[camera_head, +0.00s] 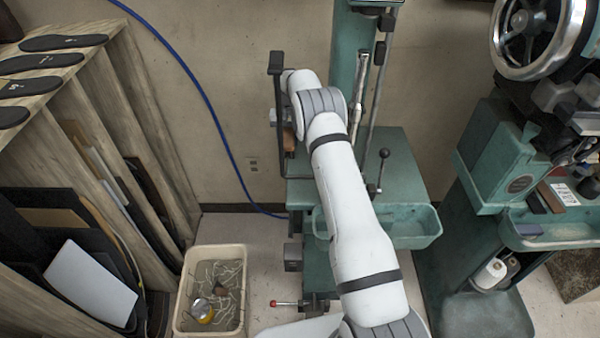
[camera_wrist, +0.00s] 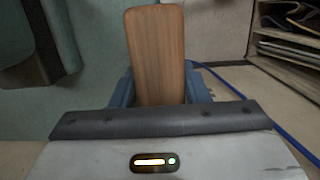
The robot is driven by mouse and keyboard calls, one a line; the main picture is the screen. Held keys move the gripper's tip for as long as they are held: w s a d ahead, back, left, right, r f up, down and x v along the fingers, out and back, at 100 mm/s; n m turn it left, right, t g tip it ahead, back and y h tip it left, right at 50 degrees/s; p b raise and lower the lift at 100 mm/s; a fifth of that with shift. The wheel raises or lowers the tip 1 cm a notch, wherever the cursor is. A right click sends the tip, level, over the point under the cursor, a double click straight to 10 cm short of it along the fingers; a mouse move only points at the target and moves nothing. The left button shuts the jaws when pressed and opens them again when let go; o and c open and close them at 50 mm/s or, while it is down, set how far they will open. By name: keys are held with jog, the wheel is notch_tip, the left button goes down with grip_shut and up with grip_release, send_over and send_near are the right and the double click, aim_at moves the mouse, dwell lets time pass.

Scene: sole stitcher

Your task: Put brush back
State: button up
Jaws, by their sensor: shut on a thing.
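The brush (camera_wrist: 156,48) has a long brown wooden back and fills the middle of the wrist view. My gripper (camera_wrist: 160,88) is shut on it, with a blue-grey finger on each side. The brush's bristles are not visible. In the head view a small brown part of the brush (camera_head: 289,139) shows left of my arm, near the dark upright bar. The gripper itself is mostly hidden there behind the bar and my arm.
A green machine with a tray (camera_head: 415,230) stands below and right of my arm. A stitching machine (camera_head: 500,150) is at the right. A cream bin (camera_head: 180,310) with thread scraps is on the floor. A wooden rack (camera_head: 130,75) with soles stands at the left. A blue cable (camera_head: 205,95) runs down the wall.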

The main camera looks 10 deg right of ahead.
jog(key=p, duration=0.3)
send_over(302, 182)
jog(key=shift+w+r, duration=0.1)
jog(key=shift+w, duration=0.1)
jog(key=shift+s+f+p, duration=0.1)
jog(key=shift+f+p, duration=0.2)
jog(key=shift+f, duration=0.2)
jog(key=shift+f+p, duration=0.35)
jog(key=shift+f, duration=0.95)
jog(key=shift+f, duration=0.1)
jog(key=o, duration=1.3)
jog(key=shift+c, duration=0.2)
notch_tip(302, 182, up, 12)
jog(key=w+b, duration=0.1)
jog(key=b, duration=0.1)
jog(key=shift+w+d+b, duration=0.15)
jog(key=shift+w+b, duration=0.2)
